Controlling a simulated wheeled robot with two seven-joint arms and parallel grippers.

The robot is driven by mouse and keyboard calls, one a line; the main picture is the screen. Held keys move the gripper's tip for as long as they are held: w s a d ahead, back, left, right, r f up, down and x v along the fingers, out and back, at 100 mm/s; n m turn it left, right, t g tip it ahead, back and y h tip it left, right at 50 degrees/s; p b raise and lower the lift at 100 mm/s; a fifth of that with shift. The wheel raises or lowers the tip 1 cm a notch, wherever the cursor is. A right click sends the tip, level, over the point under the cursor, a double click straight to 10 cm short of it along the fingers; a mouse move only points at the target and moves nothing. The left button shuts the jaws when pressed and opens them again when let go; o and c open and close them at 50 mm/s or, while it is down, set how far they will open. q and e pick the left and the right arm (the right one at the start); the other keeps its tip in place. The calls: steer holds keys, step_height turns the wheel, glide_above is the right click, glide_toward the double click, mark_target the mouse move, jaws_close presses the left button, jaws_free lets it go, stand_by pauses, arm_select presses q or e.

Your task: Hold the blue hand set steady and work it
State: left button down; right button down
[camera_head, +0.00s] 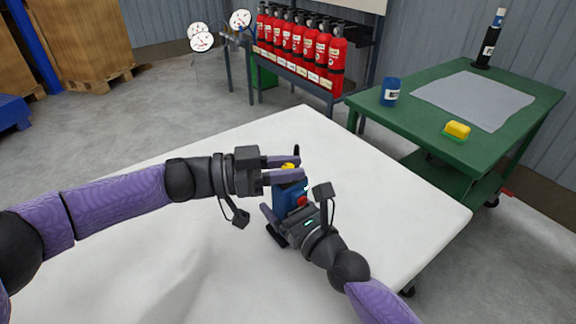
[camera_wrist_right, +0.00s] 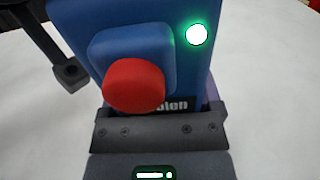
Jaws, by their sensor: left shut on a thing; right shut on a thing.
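The blue hand set (camera_head: 289,192) is upright above the white table, with a red button (camera_head: 302,200) and a black antenna (camera_head: 296,152). In the right wrist view the blue body (camera_wrist_right: 185,75) fills the top, with the red button (camera_wrist_right: 134,85) and a lit green lamp (camera_wrist_right: 197,34). My right gripper (camera_head: 288,206) is shut on the body from the near side. My left gripper (camera_head: 286,169) is shut at the top of the set, with a yellow knob (camera_head: 288,165) between its fingers. The fingers partly hide the knob and the set's top.
The white table (camera_head: 150,250) is otherwise mostly clear. Several red extinguishers (camera_head: 300,45) stand on a rack behind.

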arm_select(q)
steer(key=shift+m+g, duration=0.7)
steer(key=shift+g, duration=0.4)
steer(key=shift+c, duration=2.4)
jaws_free()
steer(key=a, duration=1.2)
steer(key=shift+s, duration=0.35)
arm_select(e)
jaws_free()
